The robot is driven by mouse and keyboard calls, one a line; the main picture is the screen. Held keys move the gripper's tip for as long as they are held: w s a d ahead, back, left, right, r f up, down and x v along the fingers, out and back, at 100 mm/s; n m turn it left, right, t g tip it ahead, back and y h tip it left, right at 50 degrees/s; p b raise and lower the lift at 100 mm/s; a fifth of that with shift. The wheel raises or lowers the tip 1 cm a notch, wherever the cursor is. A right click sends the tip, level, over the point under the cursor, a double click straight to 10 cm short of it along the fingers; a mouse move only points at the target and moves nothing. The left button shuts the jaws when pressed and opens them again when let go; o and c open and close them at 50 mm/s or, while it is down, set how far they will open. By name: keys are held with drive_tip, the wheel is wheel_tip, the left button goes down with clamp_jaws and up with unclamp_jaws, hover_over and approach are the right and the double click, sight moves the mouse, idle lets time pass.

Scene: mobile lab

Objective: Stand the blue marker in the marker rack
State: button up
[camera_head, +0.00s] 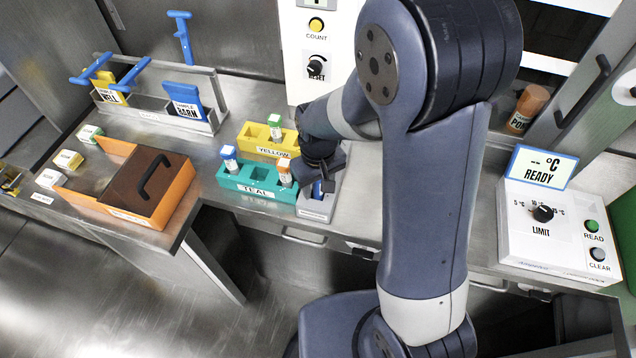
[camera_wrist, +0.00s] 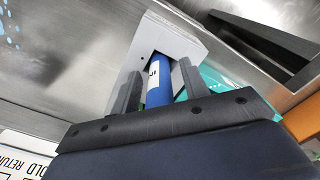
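The blue marker (camera_wrist: 159,84) stands between the two fingers of my gripper (camera_wrist: 158,82) in the wrist view, with a white label band near its far end. A narrow gap shows between the marker and each finger, so my gripper looks open around it. The far end of the marker meets the pale grey marker rack (camera_wrist: 187,43); whether it is seated in a slot is hidden. In the head view my gripper (camera_head: 322,178) is low over the rack (camera_head: 316,208), and a bit of the blue marker (camera_head: 317,189) shows there.
A teal rack (camera_head: 232,183) with capped tubes stands just left of the marker rack, and a yellow rack (camera_head: 252,145) stands behind it. An orange box (camera_head: 178,205) is further left. The READY device (camera_head: 552,232) is at the right; the bench between is mostly clear.

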wheel_tip(320, 180, up, 12)
drive_tip(key=shift+r, duration=0.1)
idle(0.5)
wheel_tip(320, 180, down, 12)
drive_tip(key=shift+r, duration=0.15)
drive_tip(key=shift+w+r, duration=0.1)
drive_tip(key=shift+r, duration=1.95)
